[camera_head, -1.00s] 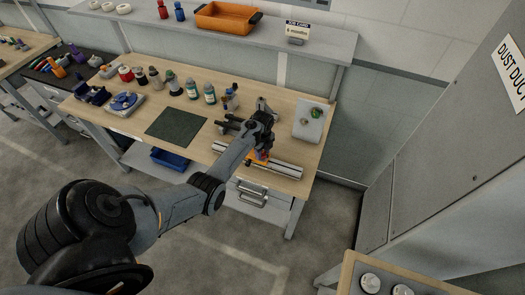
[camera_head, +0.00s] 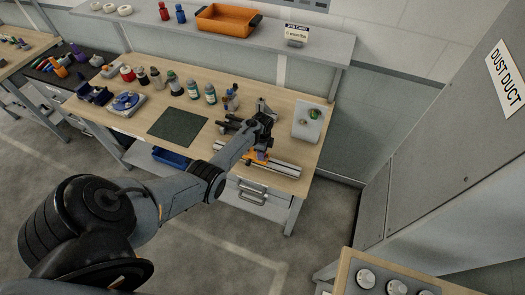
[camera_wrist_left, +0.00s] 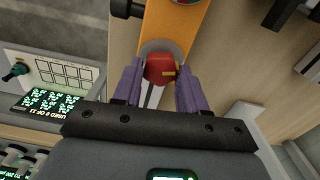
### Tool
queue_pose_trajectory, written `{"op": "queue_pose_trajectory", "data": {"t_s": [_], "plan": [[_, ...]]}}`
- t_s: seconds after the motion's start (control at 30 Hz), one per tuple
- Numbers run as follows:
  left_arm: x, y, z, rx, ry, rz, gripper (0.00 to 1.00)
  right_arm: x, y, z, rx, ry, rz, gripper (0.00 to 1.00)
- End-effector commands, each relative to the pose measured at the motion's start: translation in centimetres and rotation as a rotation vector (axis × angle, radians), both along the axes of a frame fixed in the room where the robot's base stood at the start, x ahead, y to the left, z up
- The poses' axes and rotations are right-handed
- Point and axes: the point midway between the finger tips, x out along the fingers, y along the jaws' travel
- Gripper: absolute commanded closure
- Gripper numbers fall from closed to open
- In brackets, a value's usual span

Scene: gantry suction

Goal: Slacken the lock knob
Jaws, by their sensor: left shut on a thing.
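The lock knob (camera_wrist_left: 158,68) is red with a small yellow mark and shows in the left wrist view. It stands on an orange block (camera_wrist_left: 170,25), which also shows at the rail in the head view (camera_head: 262,156). My left gripper (camera_wrist_left: 159,80) has a purple finger on each side of the knob and is shut on it. In the head view the left gripper (camera_head: 258,151) is over the rail (camera_head: 283,168) at the bench's front right, and the wrist hides the knob there. My right gripper is not in view.
A dark green mat (camera_head: 177,126) lies left of the rail on the wooden bench. Several bottles stand toward the back. A grey duct cabinet (camera_head: 450,140) stands at the right.

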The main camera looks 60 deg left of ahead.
Motion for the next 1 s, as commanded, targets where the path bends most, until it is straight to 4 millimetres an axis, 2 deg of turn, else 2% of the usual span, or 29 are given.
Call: {"op": "queue_pose_trajectory", "data": {"t_s": [0.37, 0.4, 0.53, 0.83, 1.0], "plan": [[0.0, 0.0, 0.1, 0.0, 0.0, 0.004, 0.89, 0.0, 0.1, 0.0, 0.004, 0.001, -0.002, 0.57], [0.0, 0.0, 0.1, 0.0, 0.0, 0.004, 0.54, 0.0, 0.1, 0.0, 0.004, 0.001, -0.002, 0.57], [0.0, 0.0, 0.1, 0.0, 0.0, 0.004, 0.34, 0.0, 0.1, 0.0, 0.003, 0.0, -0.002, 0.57], [0.0, 0.0, 0.1, 0.0, 0.0, 0.003, 0.33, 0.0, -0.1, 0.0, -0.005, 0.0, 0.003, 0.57], [0.1, 0.0, 1.1, 0.001, -0.002, 0.004, 0.33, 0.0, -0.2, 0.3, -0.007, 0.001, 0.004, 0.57]]}}
